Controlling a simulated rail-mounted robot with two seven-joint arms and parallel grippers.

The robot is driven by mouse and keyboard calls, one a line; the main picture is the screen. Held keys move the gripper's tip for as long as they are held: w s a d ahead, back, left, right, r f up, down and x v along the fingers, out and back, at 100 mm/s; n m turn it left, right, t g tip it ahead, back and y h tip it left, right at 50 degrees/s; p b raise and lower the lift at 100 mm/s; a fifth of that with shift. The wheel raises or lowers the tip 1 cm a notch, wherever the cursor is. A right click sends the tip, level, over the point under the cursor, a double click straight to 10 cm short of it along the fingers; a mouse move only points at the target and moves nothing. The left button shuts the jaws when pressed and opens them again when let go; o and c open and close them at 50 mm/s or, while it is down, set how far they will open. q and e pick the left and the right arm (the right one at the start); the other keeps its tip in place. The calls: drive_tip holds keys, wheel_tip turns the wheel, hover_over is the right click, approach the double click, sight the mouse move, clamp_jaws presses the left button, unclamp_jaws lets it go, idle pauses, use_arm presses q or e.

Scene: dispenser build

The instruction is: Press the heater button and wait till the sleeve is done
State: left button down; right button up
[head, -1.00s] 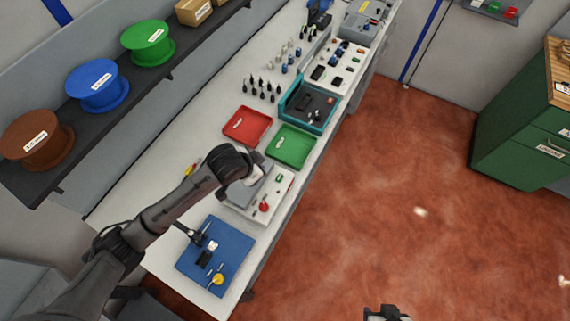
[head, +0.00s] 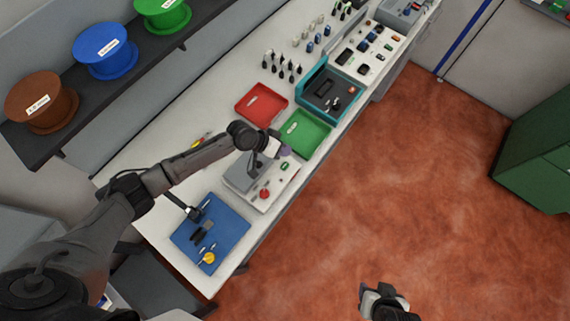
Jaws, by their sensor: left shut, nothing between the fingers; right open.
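A grey box (head: 241,176) on a white base, which looks like the heater, stands on the bench. A red round button (head: 264,194) and a small green part (head: 284,167) are on its white base. My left gripper (head: 277,150) is shut and empty over the far end of this unit; whether it touches anything is unclear. My wrist hides part of the unit. No sleeve can be made out. My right gripper (head: 384,297) is open over the floor, away from the bench.
A blue mat (head: 232,222) with a small stand, dark parts and a yellow round piece (head: 209,258) lies nearer. Beyond the unit are a green tray (head: 318,135), a red tray (head: 262,116) and a teal-edged tray (head: 308,80). Cable spools (head: 104,50) line the shelf.

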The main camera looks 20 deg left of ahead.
sight(284, 164)
use_arm(q)
wheel_tip(284, 164, down, 9)
drive_tip(key=b, duration=0.7)
drive_tip(key=shift+r+b, duration=0.1)
drive_tip(key=shift+b, duration=0.2)
idle(0.7)
idle(0.7)
idle(0.5)
